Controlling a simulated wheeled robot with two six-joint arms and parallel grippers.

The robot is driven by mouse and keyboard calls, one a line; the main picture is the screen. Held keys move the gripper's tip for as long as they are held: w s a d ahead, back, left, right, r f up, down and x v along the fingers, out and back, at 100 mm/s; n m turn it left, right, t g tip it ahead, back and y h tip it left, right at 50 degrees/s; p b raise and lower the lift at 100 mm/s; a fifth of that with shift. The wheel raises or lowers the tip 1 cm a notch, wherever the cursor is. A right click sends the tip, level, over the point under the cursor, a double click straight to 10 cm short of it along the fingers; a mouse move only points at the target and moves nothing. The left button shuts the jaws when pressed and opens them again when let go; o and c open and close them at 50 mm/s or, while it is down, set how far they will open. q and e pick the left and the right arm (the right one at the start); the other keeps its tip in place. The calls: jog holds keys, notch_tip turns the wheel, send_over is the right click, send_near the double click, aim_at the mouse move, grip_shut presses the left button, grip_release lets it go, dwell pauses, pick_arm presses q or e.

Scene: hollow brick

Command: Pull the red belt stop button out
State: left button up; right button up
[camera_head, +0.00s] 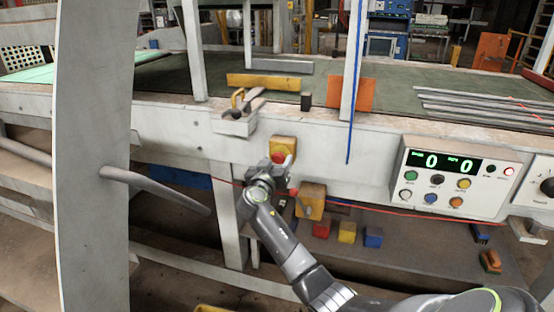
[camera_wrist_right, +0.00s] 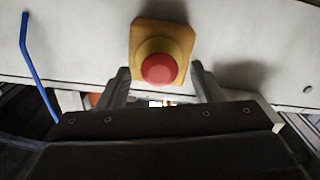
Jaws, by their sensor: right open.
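The red belt stop button (camera_wrist_right: 159,69) sits on a yellow round base on a yellow box (camera_wrist_right: 150,30) fixed to the pale front panel. In the head view the yellow box (camera_head: 284,143) shows just beyond my right gripper, and the red button (camera_head: 278,157) is partly hidden by it. My right gripper (camera_head: 275,166) is open in front of the button. In the right wrist view its two fingers (camera_wrist_right: 162,88) stand either side of the button's lower part, with gaps beside the red cap; I cannot tell whether they touch the base. My left gripper is not in view.
A control panel (camera_head: 453,178) with a green display is on the right of the bench front. A pale upright (camera_head: 92,150) stands close at left. Below are a yellow box (camera_head: 310,199) and small red, yellow and blue blocks (camera_head: 347,233). A blue cord hangs from above.

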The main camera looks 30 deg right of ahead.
jog(key=shift+w+d, duration=0.4)
jog(key=shift+d, duration=0.05)
jog(key=shift+c, duration=0.5)
grip_shut()
jog(key=shift+s+a+f+b, duration=0.2)
jog(key=shift+b, duration=0.2)
jog(key=shift+s+a, duration=0.15)
jog(key=shift+a, duration=0.05)
jog(key=shift+c, duration=1.2)
grip_release()
jog(key=o, duration=0.3)
jog(key=shift+s+a+r, duration=0.1)
jog(key=shift+a+r, duration=0.05)
jog(key=shift+r, duration=0.05)
jog(key=shift+o, duration=0.2)
